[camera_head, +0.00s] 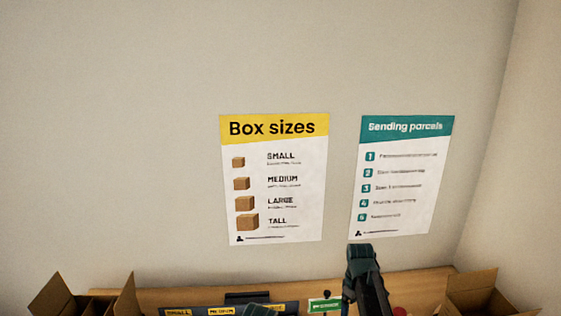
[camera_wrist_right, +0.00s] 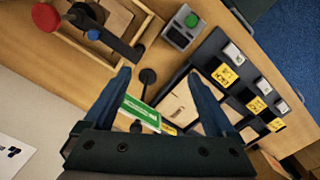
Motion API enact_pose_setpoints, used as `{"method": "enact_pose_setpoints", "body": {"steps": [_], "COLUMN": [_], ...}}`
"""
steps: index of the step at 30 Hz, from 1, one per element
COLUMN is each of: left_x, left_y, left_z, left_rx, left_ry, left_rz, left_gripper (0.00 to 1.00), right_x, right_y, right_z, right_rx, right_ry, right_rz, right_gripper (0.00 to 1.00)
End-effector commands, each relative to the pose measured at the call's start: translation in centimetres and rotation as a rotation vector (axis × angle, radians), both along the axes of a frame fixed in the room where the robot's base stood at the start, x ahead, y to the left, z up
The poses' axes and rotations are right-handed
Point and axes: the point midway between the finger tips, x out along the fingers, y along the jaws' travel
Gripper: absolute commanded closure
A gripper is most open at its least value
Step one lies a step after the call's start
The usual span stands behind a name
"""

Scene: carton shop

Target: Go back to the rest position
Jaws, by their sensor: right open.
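My right gripper (camera_wrist_right: 158,73) is open in the right wrist view, with two blue fingers spread apart and nothing held between them. It is over the wooden bench (camera_wrist_right: 185,15). A green and white sign (camera_wrist_right: 140,110) shows between the fingers, but I cannot tell how far below them it is. In the head view, a dark part of my right arm rises at the bottom, in front of the bench's back edge. Another dark teal part shows at the bottom edge, left of the green sign (camera_head: 325,304). My left gripper's fingers are not seen.
Open cartons stand at the left (camera_head: 85,298) and right (camera_head: 480,290) of the bench. A dark rack (camera_wrist_right: 245,85) with yellow labels, a green button box (camera_wrist_right: 185,30) and a red knob (camera_wrist_right: 46,17) are around my right gripper. Two posters hang on the wall.

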Motion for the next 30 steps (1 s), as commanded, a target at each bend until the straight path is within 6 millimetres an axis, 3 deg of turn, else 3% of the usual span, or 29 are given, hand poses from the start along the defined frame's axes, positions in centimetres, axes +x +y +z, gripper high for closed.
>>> {"method": "enact_pose_setpoints", "body": {"steps": [1,6,12,18,30], "left_x": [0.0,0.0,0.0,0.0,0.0], "left_y": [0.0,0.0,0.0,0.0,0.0], "left_z": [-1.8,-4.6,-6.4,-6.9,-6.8], "left_rx": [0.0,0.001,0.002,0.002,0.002], "left_ry": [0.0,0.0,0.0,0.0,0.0], "left_rz": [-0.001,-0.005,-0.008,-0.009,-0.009], "left_gripper": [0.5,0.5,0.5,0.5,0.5], "right_x": [-3.4,-11.2,-17.6,-19.8,-19.7], "right_y": [3.5,11.3,15.7,17.0,17.0], "right_z": [-1.8,-4.5,-6.4,-6.8,-6.7], "right_rx": [-0.009,-0.042,-0.07,-0.081,-0.08], "right_ry": [0.002,-0.003,-0.017,-0.024,-0.025], "right_rz": [-0.022,-0.145,-0.255,-0.3,-0.305], "right_gripper": [0.1,0.1,0.1,0.1,0.1]}}
